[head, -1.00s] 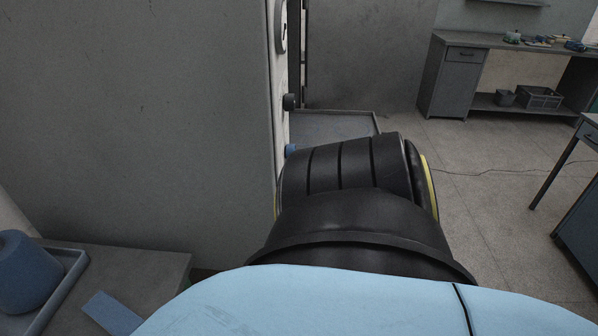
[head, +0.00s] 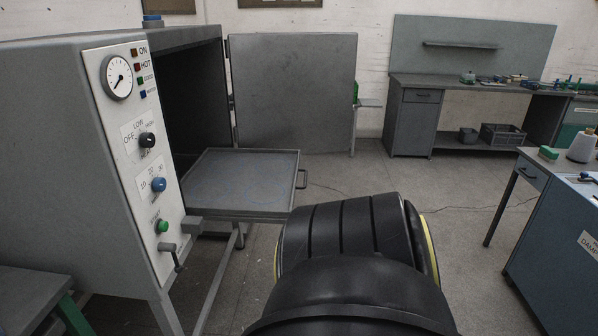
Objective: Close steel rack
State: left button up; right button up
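The steel rack (head: 240,184) is a flat grey tray with a low rim, pulled out of the grey oven (head: 48,140) and level in front of its open mouth. Its handle (head: 303,179) is on the right edge. The oven's door (head: 295,92) is swung wide open behind the rack. A thick black link of my arm fills the lower middle, in front of the rack's near right side in the picture. I cannot tell whether it touches anything. Neither gripper shows.
The oven's panel (head: 133,150) carries a dial, knobs and a crank (head: 172,256). A workbench (head: 460,82) stands at the back right. A blue-grey cabinet table (head: 555,215) stands at the right.

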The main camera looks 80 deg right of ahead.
aim_at(225, 184)
jog(key=k, duration=0.75)
jog(key=z, duration=2.7)
jog(key=i, duration=1.25)
jog(key=u, duration=0.4)
jog(key=i, duration=1.4)
jog(key=u, duration=0.7)
